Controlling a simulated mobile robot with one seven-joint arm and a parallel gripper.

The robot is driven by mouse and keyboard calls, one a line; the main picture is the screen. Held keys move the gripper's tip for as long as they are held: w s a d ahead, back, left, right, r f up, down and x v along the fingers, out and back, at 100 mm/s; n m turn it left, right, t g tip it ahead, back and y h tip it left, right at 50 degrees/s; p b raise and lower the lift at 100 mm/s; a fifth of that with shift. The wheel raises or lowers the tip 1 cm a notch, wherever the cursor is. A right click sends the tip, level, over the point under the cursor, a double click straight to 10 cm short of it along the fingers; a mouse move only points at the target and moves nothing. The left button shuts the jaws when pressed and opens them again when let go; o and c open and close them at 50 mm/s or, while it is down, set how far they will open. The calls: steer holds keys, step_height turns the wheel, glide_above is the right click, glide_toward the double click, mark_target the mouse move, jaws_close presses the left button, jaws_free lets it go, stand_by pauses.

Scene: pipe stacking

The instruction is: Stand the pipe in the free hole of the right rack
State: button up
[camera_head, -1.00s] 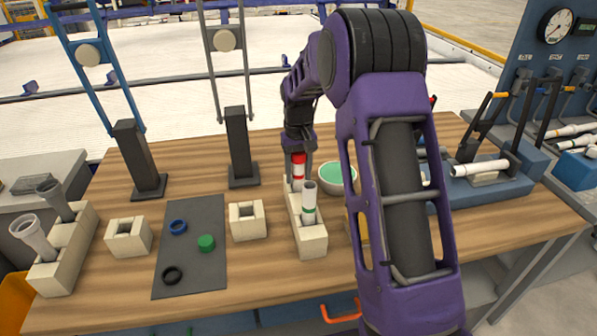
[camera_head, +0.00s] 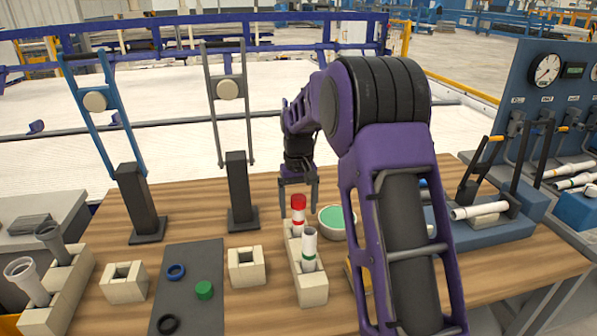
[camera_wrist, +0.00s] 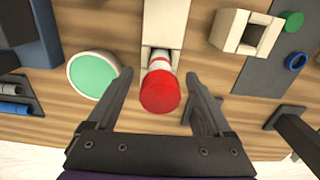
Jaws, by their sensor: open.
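The right rack (camera_head: 311,288) is a cream block on the wooden table. In the wrist view the red-topped pipe (camera_wrist: 160,92) lies between the two spread fingers, with a gap on each side. The rack (camera_wrist: 164,25) shows beyond it.
A bowl with green contents (camera_head: 333,222) stands close right of the rack. A cream block (camera_head: 247,266) and a dark mat (camera_head: 190,285) with rings lie left. Another rack (camera_head: 75,283) holds grey pipes at far left. A grey post (camera_head: 240,190) stands behind.

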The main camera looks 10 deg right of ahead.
step_height(320, 180, up, 14)
steer(key=p, duration=0.1)
steer(key=shift+f, duration=0.15)
stand_by(0.3)
